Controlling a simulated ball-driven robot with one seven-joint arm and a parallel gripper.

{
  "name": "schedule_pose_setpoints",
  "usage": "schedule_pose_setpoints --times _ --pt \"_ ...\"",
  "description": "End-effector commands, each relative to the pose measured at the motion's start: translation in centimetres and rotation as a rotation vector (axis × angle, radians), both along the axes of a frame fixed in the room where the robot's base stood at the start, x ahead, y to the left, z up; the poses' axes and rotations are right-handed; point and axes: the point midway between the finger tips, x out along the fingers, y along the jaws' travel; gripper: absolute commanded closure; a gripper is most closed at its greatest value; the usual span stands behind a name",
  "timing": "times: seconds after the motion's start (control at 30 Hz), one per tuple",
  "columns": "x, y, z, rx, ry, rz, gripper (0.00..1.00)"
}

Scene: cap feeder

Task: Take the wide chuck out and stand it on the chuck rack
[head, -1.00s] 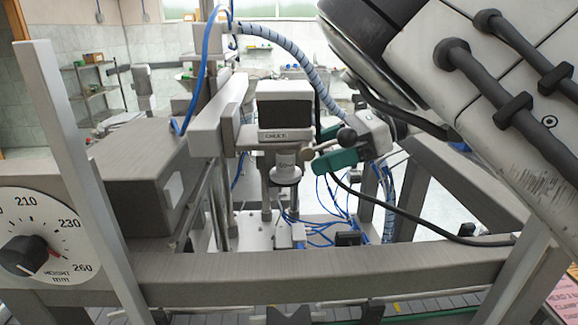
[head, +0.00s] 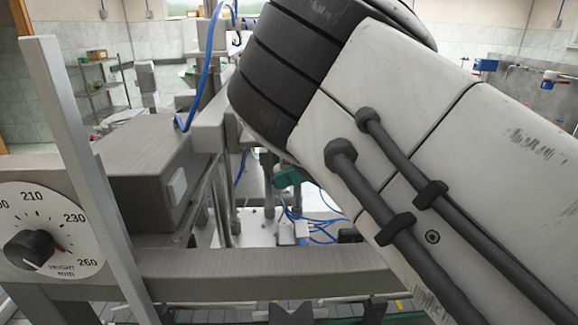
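My arm's large white and black links (head: 400,150) fill the middle and right of the head view. They hide the chuck head and the spindle, so I cannot see the wide chuck. A small green piece (head: 287,178), which looks like part of my gripper, shows just below the arm's black link, above the machine's base plate. The rest of my gripper is hidden, and I cannot tell whether it is open or holds anything. I cannot make out the chuck rack.
A grey frame beam (head: 250,272) crosses the front, and a slanted grey post (head: 85,170) stands at the left. A height dial (head: 45,235) is beside it. A grey box (head: 150,185) stands behind. Blue tubes (head: 325,232) lie on the base plate. Shelves (head: 98,85) stand far back.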

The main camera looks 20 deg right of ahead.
Motion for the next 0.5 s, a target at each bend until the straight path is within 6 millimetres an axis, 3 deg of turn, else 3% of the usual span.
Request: schedule_pose_setpoints --times 0.07,0.5 --pt "0.0 -0.01 0.0 0.0 0.0 0.0 0.24" --pt "0.0 -0.01 0.02 0.0 0.0 0.0 0.66"
